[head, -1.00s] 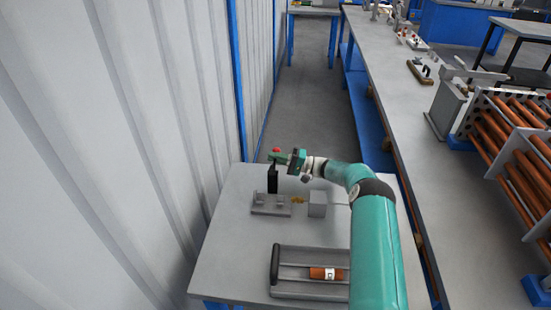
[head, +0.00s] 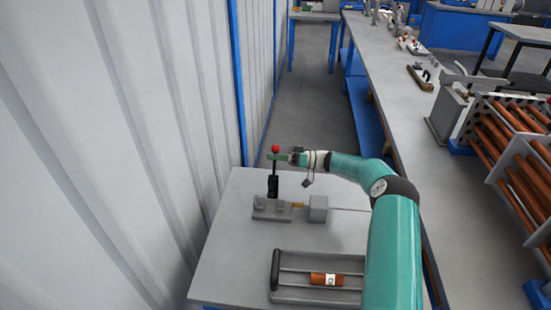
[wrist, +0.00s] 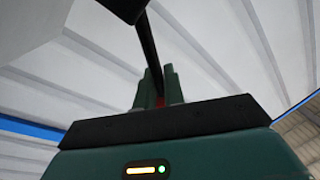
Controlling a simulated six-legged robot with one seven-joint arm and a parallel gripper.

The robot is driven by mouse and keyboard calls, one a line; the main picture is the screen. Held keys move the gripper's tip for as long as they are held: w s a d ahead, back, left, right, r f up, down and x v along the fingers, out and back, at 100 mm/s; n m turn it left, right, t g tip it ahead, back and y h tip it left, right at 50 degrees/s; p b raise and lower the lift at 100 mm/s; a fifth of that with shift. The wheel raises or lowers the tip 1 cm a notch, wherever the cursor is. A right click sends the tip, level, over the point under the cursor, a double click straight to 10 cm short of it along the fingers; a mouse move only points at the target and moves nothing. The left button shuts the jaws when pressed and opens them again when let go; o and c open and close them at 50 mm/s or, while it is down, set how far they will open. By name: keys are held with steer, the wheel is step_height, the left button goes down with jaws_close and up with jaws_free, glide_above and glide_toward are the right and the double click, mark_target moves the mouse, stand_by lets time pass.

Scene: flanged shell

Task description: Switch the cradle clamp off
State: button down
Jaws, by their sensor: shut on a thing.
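The cradle clamp (head: 272,188) is a black upright piece on a grey base at the back of the near table. A red knob (head: 275,149) tops its lever. My gripper (head: 281,157) reaches in from the right and is shut on the lever just below the knob. In the wrist view the dark lever (wrist: 149,45) runs down between my green fingers (wrist: 154,88), with a little red between them. The lever looks near upright in the head view; its exact angle is hard to tell.
A grey box (head: 318,206) with a yellow piece beside it stands right of the clamp. A tray (head: 290,294) with an orange-brown cylinder (head: 326,279) is nearer. A ribbed wall (head: 150,150) rises at left. A long bench (head: 440,170) runs at right.

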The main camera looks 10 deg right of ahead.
steer(key=shift+s+a+r+n+g+h, duration=0.1)
steer(key=shift+s+r+n+g, duration=0.2)
steer(key=shift+n, duration=0.35)
steer(key=shift+s+a+r+n+t+h, duration=0.1)
steer(key=shift+s+n, duration=0.25)
steer(key=shift+n, duration=0.25)
steer(key=shift+s+a+r+n+g+h, duration=0.1)
steer(key=shift+s+r+n+g, duration=0.2)
steer(key=shift+n, duration=0.35)
steer(key=shift+s+f, duration=0.1)
steer(key=shift+f, duration=0.05)
steer(key=c, duration=1.6)
jaws_free()
steer(key=d, duration=0.4)
steer(key=s+d, duration=0.1)
steer(key=d, duration=0.4)
steer(key=d+f, duration=0.1)
steer(key=d, duration=0.3)
steer(key=shift+s+d+f, duration=0.1)
steer(key=shift+s+d, duration=0.2)
steer(key=shift+s, duration=0.1)
